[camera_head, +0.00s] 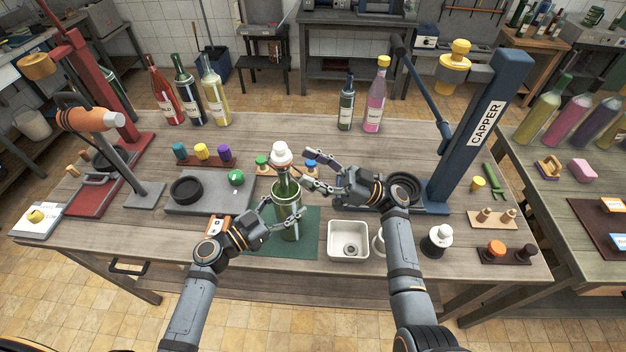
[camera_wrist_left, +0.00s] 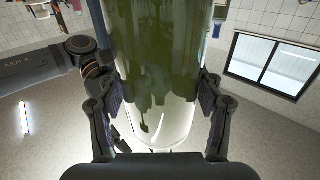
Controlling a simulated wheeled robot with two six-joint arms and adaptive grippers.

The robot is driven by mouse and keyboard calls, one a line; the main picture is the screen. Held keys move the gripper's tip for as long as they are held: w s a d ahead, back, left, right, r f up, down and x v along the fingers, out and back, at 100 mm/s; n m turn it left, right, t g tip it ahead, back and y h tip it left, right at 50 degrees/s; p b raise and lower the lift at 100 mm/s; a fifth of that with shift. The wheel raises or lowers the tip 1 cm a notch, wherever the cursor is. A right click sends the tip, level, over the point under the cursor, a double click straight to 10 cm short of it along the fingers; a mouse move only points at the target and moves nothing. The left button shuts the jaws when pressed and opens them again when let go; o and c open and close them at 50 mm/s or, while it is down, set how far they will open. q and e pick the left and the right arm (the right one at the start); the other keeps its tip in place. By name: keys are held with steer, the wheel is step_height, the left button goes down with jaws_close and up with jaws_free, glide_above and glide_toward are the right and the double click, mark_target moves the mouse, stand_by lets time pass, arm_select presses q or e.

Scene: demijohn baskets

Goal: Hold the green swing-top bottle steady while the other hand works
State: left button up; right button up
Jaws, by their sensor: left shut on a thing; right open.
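The green swing-top bottle (camera_head: 288,222) stands upright on a dark green mat (camera_head: 262,243) at the front middle of the wooden table. A white cap (camera_head: 281,153) sits at its top. My left gripper (camera_head: 286,217) is shut around the bottle's body from the left. In the left wrist view, the bottle (camera_wrist_left: 158,60) fills the space between the two fingers of the left gripper (camera_wrist_left: 155,115). My right gripper (camera_head: 322,172) is open, with its fingers apart, to the right of the bottle's neck. I cannot tell whether it touches the neck.
A white square basin (camera_head: 348,241) is right of the mat. The blue capper (camera_head: 475,135) stands at the right, and a red press (camera_head: 95,90) at the left. Several bottles (camera_head: 215,98) stand along the back. A grey tray (camera_head: 210,203) lies left of the bottle.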

step_height(320, 180, up, 5)
steer(key=shift+f, duration=0.1)
stand_by(0.3)
arm_select(q)
steer(key=o, duration=1.9)
steer(key=v, duration=1.2)
